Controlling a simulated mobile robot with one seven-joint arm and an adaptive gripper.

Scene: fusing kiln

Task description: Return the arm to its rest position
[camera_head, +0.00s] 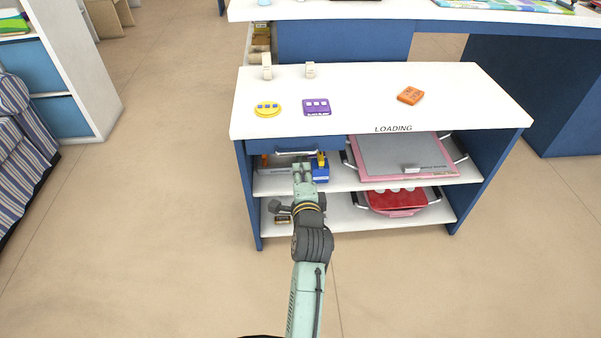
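My arm (307,290) reaches from the bottom of the picture up toward the front of the white-topped loading table (360,85). My gripper (303,166) is at the table's front, just below the handle (296,153) of a blue drawer (270,150). The fingers are small in this view, so I cannot tell whether they are open or shut, or whether they touch the handle. I see nothing clearly held.
On the tabletop are a yellow piece (267,109), a purple piece (316,107), an orange piece (410,95) and two small cream blocks. Shelves below hold a pink-edged tray (400,158) and a red tray (397,201). Floor (150,220) to the left is clear.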

